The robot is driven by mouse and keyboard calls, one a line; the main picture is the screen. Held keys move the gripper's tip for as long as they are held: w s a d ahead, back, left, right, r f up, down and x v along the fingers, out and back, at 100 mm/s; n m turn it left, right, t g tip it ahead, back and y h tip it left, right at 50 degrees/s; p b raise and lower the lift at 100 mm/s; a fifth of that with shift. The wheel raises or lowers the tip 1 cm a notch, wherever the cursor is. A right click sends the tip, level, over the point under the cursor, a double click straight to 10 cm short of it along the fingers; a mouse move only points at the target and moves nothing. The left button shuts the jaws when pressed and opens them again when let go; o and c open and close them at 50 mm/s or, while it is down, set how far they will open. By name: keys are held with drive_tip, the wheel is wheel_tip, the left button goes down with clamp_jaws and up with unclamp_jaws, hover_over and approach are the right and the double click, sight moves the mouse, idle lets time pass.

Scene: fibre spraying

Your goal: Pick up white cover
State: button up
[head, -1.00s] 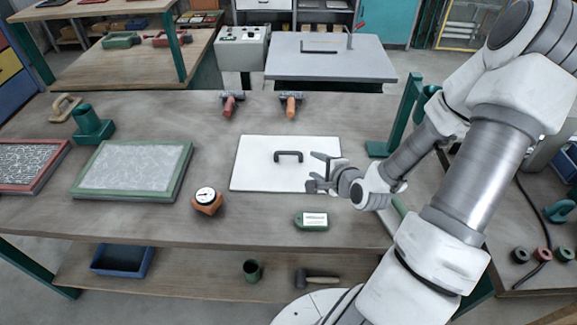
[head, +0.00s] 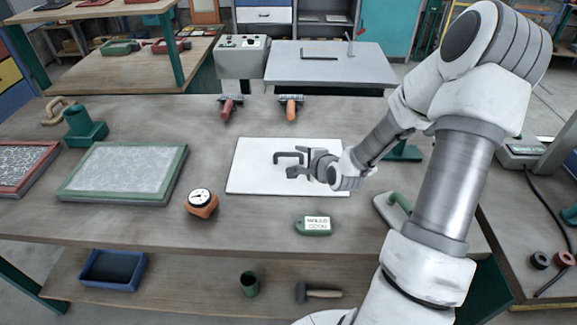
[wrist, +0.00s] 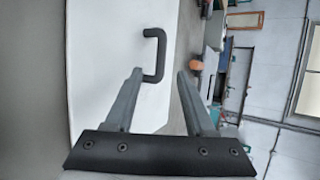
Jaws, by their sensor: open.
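The white cover (head: 262,178) is a flat white plate lying on the wooden table in the head view. Its dark handle (head: 287,155) stands up from the middle. In the wrist view the white cover (wrist: 100,60) fills the left part, with the handle (wrist: 158,55) ahead of the fingers. My gripper (head: 299,162) is over the cover, just right of the handle. The gripper (wrist: 160,82) is open and empty in the wrist view. The handle lies ahead of the left finger and the gap; I cannot tell whether a finger touches it.
A green tag (head: 314,226) is in front of the cover. A green-handled tool (head: 398,203) lies right.

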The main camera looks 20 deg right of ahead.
sight(290, 154)
drive_tip(key=shift+x, duration=3)
drive_tip(key=shift+a+r, duration=0.1)
drive_tip(key=shift+a, duration=0.05)
clamp_jaws()
drive_tip(key=shift+w, duration=0.1)
